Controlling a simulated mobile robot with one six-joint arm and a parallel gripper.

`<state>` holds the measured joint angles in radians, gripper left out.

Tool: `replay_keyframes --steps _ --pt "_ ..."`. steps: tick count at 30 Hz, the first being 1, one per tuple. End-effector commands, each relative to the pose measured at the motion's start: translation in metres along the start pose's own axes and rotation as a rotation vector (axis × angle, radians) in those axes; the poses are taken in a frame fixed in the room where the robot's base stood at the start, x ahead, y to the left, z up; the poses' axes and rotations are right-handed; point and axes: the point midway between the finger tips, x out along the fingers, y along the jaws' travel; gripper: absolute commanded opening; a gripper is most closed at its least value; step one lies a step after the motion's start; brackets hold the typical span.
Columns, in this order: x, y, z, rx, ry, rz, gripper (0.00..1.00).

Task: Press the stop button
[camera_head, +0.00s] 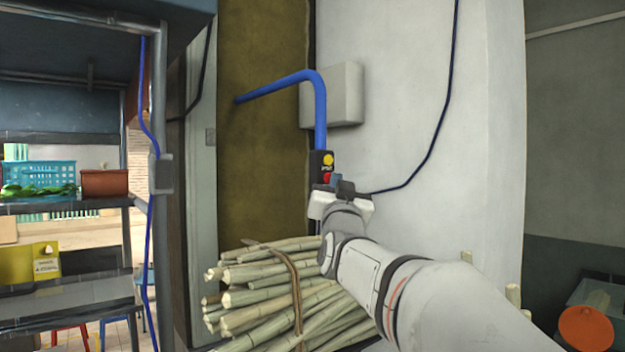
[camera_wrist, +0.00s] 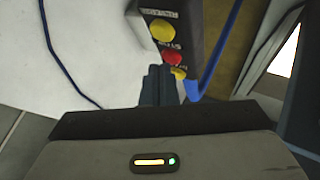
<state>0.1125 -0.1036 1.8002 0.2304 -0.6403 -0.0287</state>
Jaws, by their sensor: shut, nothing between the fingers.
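A black button box (camera_head: 317,166) hangs at the end of a blue pipe, with a yellow button (camera_head: 328,159) above a red button (camera_head: 327,176). In the wrist view the box (camera_wrist: 196,22) shows a yellow button (camera_wrist: 161,30), the red button (camera_wrist: 172,57) and part of another yellow spot (camera_wrist: 179,73). The small lettering is hard to read. My gripper (camera_wrist: 159,68) is shut and empty, its tips just short of or at the red button; I cannot tell if they touch. In the head view my gripper (camera_head: 337,181) covers the lower box.
A tied bundle of sugarcane (camera_head: 262,292) stands below my arm. The blue pipe (camera_head: 320,105) runs above the box, in front of a grey wall box (camera_head: 346,92). A dark cable (camera_head: 437,135) hangs on the white wall. A shelf (camera_head: 70,207) with baskets stands left.

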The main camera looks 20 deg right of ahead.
Motion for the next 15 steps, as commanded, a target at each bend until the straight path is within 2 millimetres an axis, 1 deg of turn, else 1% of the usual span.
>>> replay_keyframes --steps 15 --pt "0.0043 -0.0034 0.0039 0.000 -0.001 -0.001 0.00"
